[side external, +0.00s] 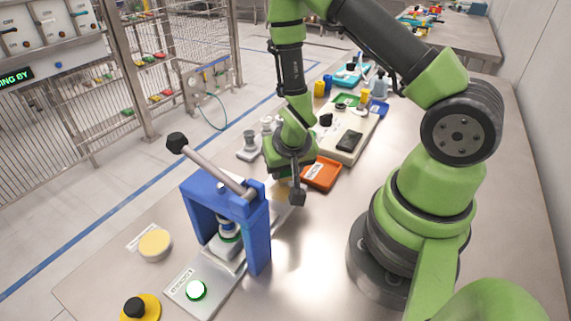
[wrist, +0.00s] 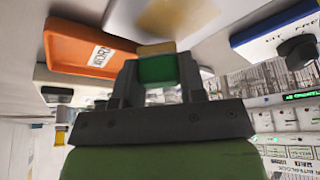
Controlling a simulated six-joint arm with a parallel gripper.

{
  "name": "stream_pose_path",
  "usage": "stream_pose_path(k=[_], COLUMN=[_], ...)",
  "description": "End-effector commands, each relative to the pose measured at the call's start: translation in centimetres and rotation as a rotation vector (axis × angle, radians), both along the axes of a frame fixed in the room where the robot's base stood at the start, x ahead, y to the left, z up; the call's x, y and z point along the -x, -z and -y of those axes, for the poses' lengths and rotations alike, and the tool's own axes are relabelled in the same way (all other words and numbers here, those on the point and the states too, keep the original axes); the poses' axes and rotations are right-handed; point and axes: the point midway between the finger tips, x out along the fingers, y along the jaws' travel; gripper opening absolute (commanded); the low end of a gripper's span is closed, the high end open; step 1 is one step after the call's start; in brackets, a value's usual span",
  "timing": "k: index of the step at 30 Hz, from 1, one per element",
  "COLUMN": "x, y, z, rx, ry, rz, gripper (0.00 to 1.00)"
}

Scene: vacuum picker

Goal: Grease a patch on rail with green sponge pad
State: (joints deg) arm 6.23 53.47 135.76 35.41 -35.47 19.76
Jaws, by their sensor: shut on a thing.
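My gripper (wrist: 157,85) is shut on the green sponge pad (wrist: 157,70), which has a tan layer along its far edge. In the wrist view a pale, flat surface that looks like the rail (wrist: 228,22) lies just beyond the pad, with a yellowish patch (wrist: 180,14) on it. I cannot tell whether the pad touches it. In the side view my gripper (side external: 288,185) is low over the bench behind the blue press, and a strip of the rail (side external: 278,214) shows below it. The pad is mostly hidden there.
An orange tray (side external: 322,173) lies right of my gripper and also shows in the wrist view (wrist: 88,48). The blue press (side external: 258,232) with its long lever stands in front. A cream board (side external: 345,150) with small items lies behind. Bench space right of the press is clear.

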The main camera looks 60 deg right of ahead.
Motion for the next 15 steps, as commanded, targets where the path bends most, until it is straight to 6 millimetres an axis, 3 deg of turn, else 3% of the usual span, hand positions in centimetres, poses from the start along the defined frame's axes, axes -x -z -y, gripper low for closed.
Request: stream_pose_path(k=[15], x=[0.01], y=[0.93], z=[-0.04], rx=[-0.001], ry=[-0.001], rz=[0.0], gripper=[0.12])
